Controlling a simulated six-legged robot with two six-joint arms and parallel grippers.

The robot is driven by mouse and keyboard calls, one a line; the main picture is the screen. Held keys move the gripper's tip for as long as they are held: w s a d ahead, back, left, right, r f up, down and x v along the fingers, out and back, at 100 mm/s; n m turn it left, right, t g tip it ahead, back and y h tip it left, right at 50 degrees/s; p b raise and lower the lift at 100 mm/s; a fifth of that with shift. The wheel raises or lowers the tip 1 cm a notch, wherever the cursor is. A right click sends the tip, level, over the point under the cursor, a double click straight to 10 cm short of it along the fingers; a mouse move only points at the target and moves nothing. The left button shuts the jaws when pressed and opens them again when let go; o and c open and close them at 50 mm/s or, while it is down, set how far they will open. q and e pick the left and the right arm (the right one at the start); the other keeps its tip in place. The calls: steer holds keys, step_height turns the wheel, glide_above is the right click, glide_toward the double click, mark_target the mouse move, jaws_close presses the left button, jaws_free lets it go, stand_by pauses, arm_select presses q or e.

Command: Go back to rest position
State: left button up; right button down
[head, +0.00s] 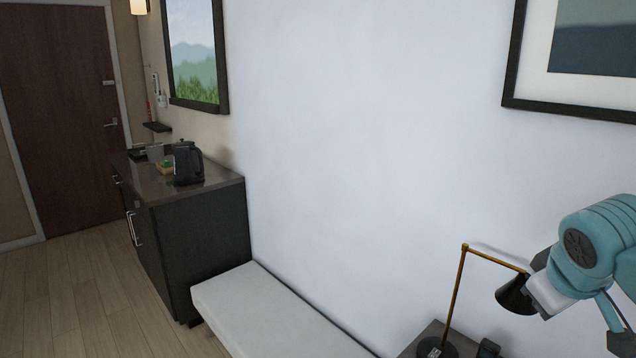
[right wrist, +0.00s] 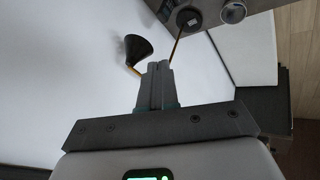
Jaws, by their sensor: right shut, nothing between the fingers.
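My right gripper (right wrist: 158,66) shows in the right wrist view with its two fingers pressed together and nothing between them. In the head view my right arm's teal and white links come in from the right edge, in front of the wall; I cannot make out the fingertips there. In the right wrist view the fingers overlap the desk lamp in the picture; I cannot tell if they touch it. My left gripper is in neither view.
A desk lamp (head: 460,285) with a black shade (right wrist: 138,47) stands on a small dark table (head: 435,332) close to my right arm. A white bench (head: 265,315) runs along the wall. A dark cabinet (head: 205,235) holds a black kettle (head: 187,165). Floor at left is clear.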

steer(key=w+a+f+n+y, duration=0.1)
steer(key=w+a+f, duration=0.15)
steer(key=f, duration=0.35)
steer(key=w+a+f+y, duration=0.1)
steer(key=w+a+f, duration=0.1)
steer(key=a+f, duration=0.3)
steer(key=s+a+f+g+y, duration=0.1)
steer(key=a+f, duration=0.4)
steer(key=f, duration=0.5)
steer(key=s+a+f+m+g+y, duration=0.1)
steer(key=s+a+f, duration=0.3)
steer(key=f, duration=0.6)
steer(key=s+a+f+g+y, duration=0.1)
steer(key=s+a+f+y, duration=0.2)
steer(key=f, duration=0.7)
steer(key=shift+a+f+m+g, duration=0.15)
steer(key=shift+a+m+g, duration=0.05)
steer(key=shift+a, duration=0.5)
steer(key=shift+a+f+m+g, duration=0.1)
steer(key=shift+a+m+g, duration=0.1)
steer(key=shift+a, duration=0.5)
steer(key=s+a+f+m, duration=0.1)
steer(key=s+a+f, duration=0.1)
steer(key=s+f, duration=0.2)
steer(key=s+a+f+m+g+y, duration=0.1)
steer(key=s+f, duration=0.3)
steer(key=s, duration=0.5)
steer(key=shift+s+a+f+m, duration=0.35)
steer(key=shift+a+m, duration=0.15)
steer(key=shift+m, duration=0.2)
